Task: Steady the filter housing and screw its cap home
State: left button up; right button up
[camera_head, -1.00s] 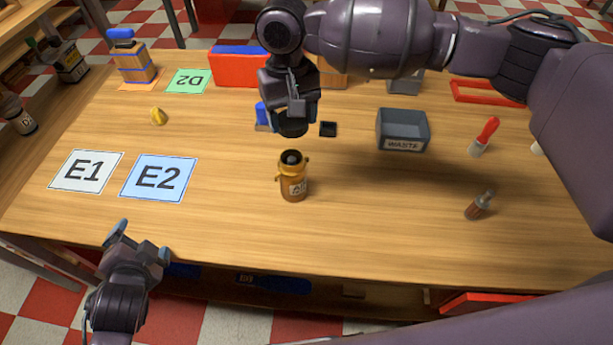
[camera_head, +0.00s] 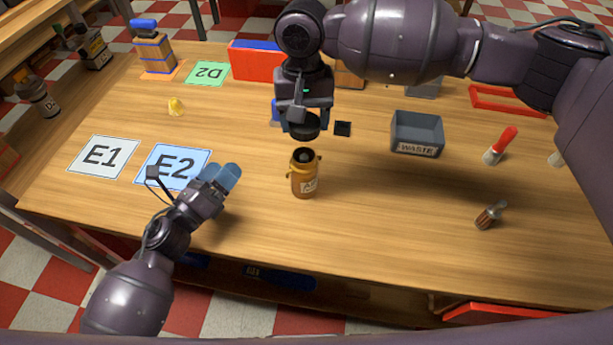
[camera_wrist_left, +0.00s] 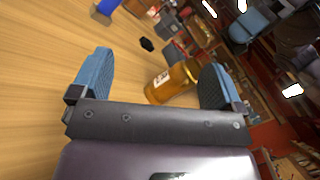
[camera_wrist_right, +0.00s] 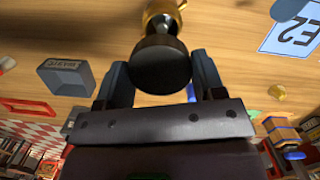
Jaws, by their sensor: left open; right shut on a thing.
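The filter housing (camera_head: 304,180) is an amber, jar-like body standing upright on the table, with an open dark top and a label on its side. It also shows between my left fingers in the left wrist view (camera_wrist_left: 172,82). My right gripper (camera_head: 301,118) is shut on the dark round cap (camera_head: 303,128), held above and slightly behind the housing, apart from it. The cap also fills the space between the right fingers in the right wrist view (camera_wrist_right: 161,66). My left gripper (camera_head: 222,180) is open and empty, left of the housing and not touching it.
A grey WASTE bin (camera_head: 417,135) stands right of the housing. A red-handled tool (camera_head: 500,145) and a brown-handled tool (camera_head: 489,215) are further right. Mats E1 (camera_head: 102,157) and E2 (camera_head: 152,165) lie left. A yellow piece (camera_head: 176,107) lies behind them. The table around the housing is mostly clear.

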aim_at(303, 171)
pick_arm(q)
jog(key=d+f+m+g+h, duration=0.1)
jog(key=m+g, duration=0.1)
jog(key=m, duration=0.2)
jog(key=d+f+m+g+h, duration=0.1)
jog(key=d+m+g+h, duration=0.1)
jog(key=m+g, duration=0.1)
jog(key=s+d+f+m+g+h, duration=0.1)
jog(key=d+m+g+h, duration=0.1)
jog(key=m, duration=0.3)
jog(key=shift+d+g, duration=0.1)
jog(key=shift+g, duration=0.3)
pick_arm(e)
jog(key=shift+s+a+m, duration=0.1)
jog(key=shift+s+m, duration=0.1)
jog(key=shift+m, duration=0.2)
pick_arm(q)
jog(key=shift+s+d+f+m+g+h, duration=0.2)
jog(key=shift+m+g, duration=0.2)
jog(key=shift+m, duration=0.25)
jog(key=shift+s+d+f+m+g+h, duration=0.1)
jog(key=shift+f+m+g, duration=0.1)
jog(key=shift+m+g, duration=0.35)
jog(key=shift+d, duration=0.15)
jog(key=x, duration=1.1)
jog(key=shift+w+d+r, duration=0.1)
jog(key=shift+w+d, duration=0.15)
jog(key=shift+d, duration=0.1)
jog(key=shift+c, duration=0.3)
